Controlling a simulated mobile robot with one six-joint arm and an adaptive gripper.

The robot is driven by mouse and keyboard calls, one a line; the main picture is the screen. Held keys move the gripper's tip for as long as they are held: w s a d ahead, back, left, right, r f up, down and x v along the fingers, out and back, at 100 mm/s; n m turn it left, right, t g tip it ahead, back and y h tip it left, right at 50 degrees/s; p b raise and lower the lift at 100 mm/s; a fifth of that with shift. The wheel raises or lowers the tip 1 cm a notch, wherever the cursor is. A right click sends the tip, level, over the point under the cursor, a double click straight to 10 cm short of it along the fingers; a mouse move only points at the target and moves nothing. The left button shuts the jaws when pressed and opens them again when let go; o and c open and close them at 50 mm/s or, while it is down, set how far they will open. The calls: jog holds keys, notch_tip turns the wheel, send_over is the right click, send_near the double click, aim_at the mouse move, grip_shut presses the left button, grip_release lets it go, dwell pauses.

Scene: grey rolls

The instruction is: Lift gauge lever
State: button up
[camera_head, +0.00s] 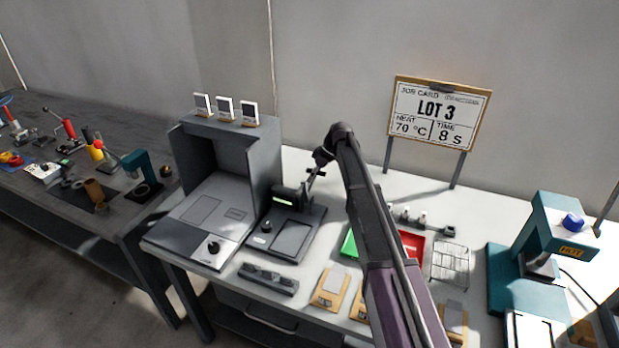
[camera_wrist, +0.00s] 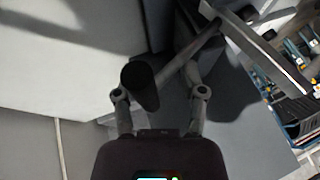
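The gauge (camera_head: 291,228) is a dark grey bench device with a small lit green display and a flat plate, standing on the white bench. Its lever (camera_head: 312,181) rises at the device's upper right. My gripper (camera_head: 318,163) is at the lever's upper end, and my arm reaches over the bench to it. In the wrist view, the lever's black cylindrical handle (camera_wrist: 139,84) and thin grey rod lie between the spread fingers of my gripper (camera_wrist: 160,88), nearer the left finger. The fingers look open. Whether one touches the handle cannot be told.
A grey booth-like machine (camera_head: 215,185) stands left of the gauge. A dark block (camera_head: 268,279) and wooden-based pieces (camera_head: 330,288) lie in front. Green and red trays (camera_head: 412,243), a wire rack (camera_head: 449,262) and a teal press (camera_head: 553,235) are to the right. The job card (camera_head: 437,115) stands behind.

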jog(key=shift+s+d+f, duration=0.1)
jog(key=shift+s+d, duration=0.1)
jog(key=shift+d, duration=0.15)
jog(key=shift+w+d+r+p, duration=0.45)
jog(key=shift+w+d+r, duration=0.15)
jog(key=shift+w, duration=0.05)
jog(key=w+d+r+p, duration=0.5)
jog(key=w+d, duration=0.3)
jog(key=w, duration=0.1)
jog(key=shift+w+d+r+p, duration=0.2)
jog(key=shift+w+r+p, duration=0.1)
jog(key=shift+p, duration=0.05)
dwell(1.4)
jog(key=shift+s, duration=0.1)
dwell(0.4)
jog(key=s+d+m+h, duration=0.2)
jog(key=s+d+m, duration=0.2)
jog(key=s, duration=1.1)
jog(key=s+d+f+m+t+h, duration=0.1)
jog(key=s+d+m, duration=0.3)
jog(key=s, duration=1.1)
jog(key=s+d+f+m+t+h, duration=0.1)
jog(key=s+d+m, duration=0.3)
jog(key=s, duration=1.2)
jog(key=shift+f+m+h, duration=0.25)
jog(key=shift+m+h, duration=0.55)
